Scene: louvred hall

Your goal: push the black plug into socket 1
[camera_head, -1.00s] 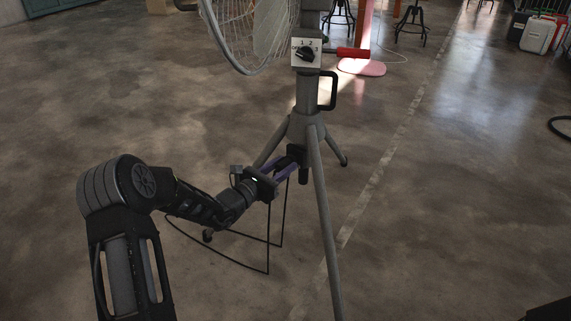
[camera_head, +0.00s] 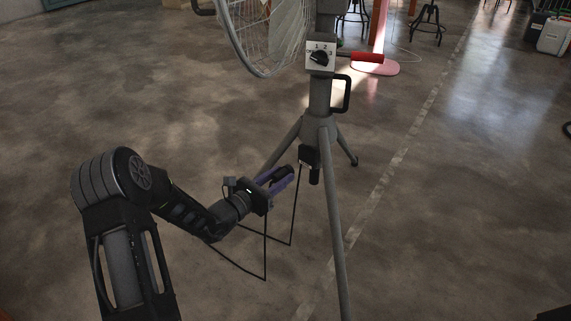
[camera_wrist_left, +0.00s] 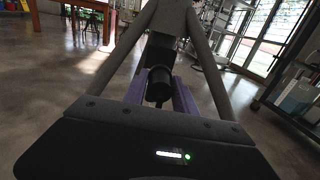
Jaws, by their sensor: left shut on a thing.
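My left gripper (camera_head: 282,177) has purple fingers shut on a black plug (camera_head: 285,170), held low beside the grey tripod stand. In the left wrist view the dark round plug (camera_wrist_left: 158,84) sits between the purple fingers. A small black box (camera_head: 307,155) is fixed on the stand, just right of and above the fingertips, with a gap between. In the left wrist view the dark box (camera_wrist_left: 160,52) is behind the plug. I cannot make out a socket opening or its number. My right gripper is not in view.
The tripod's front leg (camera_head: 337,240) stands right of my gripper. Thin black cable (camera_head: 265,250) hangs to the floor below. A fan cage (camera_head: 262,35) and a dial panel (camera_head: 320,56) are above.

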